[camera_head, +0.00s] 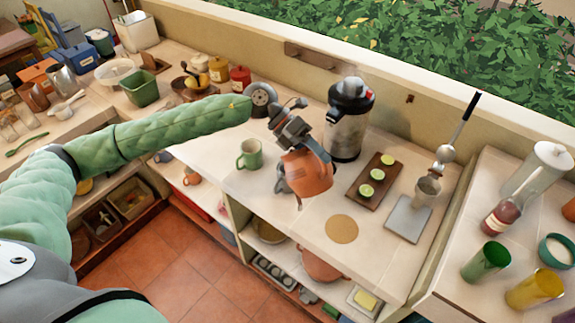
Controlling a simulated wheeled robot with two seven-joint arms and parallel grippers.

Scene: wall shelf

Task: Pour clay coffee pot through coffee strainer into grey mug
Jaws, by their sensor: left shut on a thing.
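My left gripper (291,133) is shut on the clay coffee pot (306,176), an orange-brown vessel held tilted above the counter. A grey object (281,180), which may be the grey mug, shows just left of the pot and is mostly hidden behind it. I cannot make out the coffee strainer for certain. A long-handled metal utensil (445,154) stands at the right, by a greyish cup (427,190) beside a grey board. My right gripper is not in view.
A green mug (249,155) stands left of the pot. A large metal dispenser (347,125) stands behind it. A wooden board (376,180) with lime halves and a round tan coaster (341,229) lie to the right. The counter's front edge is close below the pot.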

